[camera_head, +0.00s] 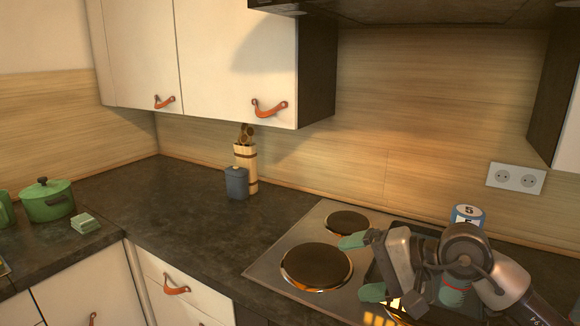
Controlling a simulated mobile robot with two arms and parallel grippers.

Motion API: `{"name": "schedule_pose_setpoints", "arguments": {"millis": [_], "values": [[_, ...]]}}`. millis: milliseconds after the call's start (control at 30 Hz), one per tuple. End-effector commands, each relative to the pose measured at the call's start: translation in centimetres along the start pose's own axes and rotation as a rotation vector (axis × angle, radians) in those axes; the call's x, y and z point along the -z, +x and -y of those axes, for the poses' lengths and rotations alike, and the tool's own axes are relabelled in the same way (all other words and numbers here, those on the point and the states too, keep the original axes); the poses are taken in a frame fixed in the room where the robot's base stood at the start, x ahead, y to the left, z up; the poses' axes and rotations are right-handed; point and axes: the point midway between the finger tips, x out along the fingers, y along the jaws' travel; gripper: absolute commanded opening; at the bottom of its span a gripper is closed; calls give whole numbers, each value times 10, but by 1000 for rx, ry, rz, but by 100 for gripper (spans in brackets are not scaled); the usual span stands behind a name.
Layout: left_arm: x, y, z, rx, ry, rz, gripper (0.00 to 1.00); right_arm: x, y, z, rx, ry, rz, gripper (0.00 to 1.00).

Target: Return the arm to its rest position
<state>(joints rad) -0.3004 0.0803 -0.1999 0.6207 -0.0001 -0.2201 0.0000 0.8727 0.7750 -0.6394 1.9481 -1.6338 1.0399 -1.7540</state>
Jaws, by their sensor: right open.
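My right arm comes in from the lower right. Its gripper (357,267) is open, with two green-tipped fingers spread apart and pointing left. It is above the right part of the cooktop, beside the large front burner (316,266). I see nothing between the fingers. The arm's wrist hides part of the cooktop and of a dark pan or tray under it. My left gripper is not in view.
A blue-and-white can (466,215) stands behind my right arm. A grey canister (237,183) and a wooden utensil holder (250,168) stand near the backsplash. A green pot (47,200) is far left. The dark counter's (190,215) middle is clear. Cabinets overhang the counter.

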Motion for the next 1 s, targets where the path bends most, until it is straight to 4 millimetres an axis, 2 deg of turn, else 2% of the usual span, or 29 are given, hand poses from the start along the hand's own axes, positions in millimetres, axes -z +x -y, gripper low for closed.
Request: {"name": "schedule_pose_setpoints", "arguments": {"millis": [33,100,167,267,367,467,567,633,667,733,800,900,1000], "values": [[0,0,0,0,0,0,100,-23,13,5,128,148,98,90],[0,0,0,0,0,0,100,-46,19,18,301,378,225,90],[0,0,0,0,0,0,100,-59,18,27,440,591,333,90],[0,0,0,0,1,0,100,-66,7,37,659,974,507,90],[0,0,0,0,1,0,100,-57,-8,32,864,1380,672,90],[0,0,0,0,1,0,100,-37,-22,10,1070,1799,819,90],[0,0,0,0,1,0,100,-16,-31,-32,1288,2217,942,90],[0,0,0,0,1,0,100,-6,-34,-72,1458,2504,1008,90],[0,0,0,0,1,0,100,-4,-34,-92,-1470,-2510,-985,90],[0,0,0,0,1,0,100,-6,-33,-139,-1354,-2245,-823,90],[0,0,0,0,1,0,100,-16,-30,-186,-1258,-1985,-672,90],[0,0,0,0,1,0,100,-42,-27,-243,-1158,-1664,-492,90],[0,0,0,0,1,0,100,-71,-26,-285,-1094,-1414,-351,90]]}}
